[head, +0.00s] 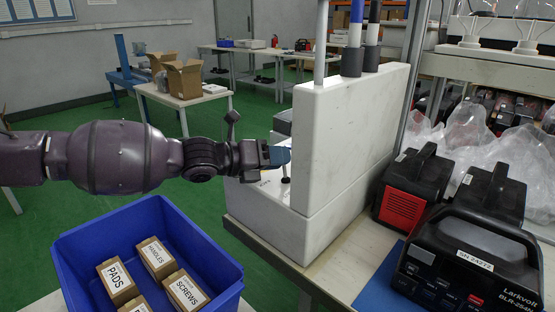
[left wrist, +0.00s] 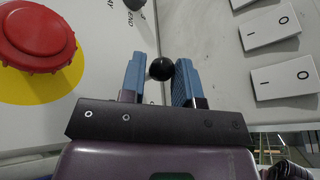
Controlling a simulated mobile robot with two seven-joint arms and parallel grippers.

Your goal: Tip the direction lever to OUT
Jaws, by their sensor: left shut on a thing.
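My left gripper (head: 279,156) reaches in from the left to the white machine (head: 345,130), over its low front panel. In the left wrist view its two blue fingers are shut on a black ball knob (left wrist: 160,68), which sits between their tips. I take this knob to be the direction lever's; its stem is mostly hidden. A second dark knob (left wrist: 134,4) is cut off at the top edge, beside partly visible lettering. I cannot read an OUT mark or tell which way the lever leans. My right gripper is out of view.
A red button (left wrist: 38,35) on a yellow disc and several white rocker switches (left wrist: 272,28) flank the knob. A blue crate (head: 218,285) with labelled boxes stands below my left arm. Black power units (head: 470,260) stand right of the machine.

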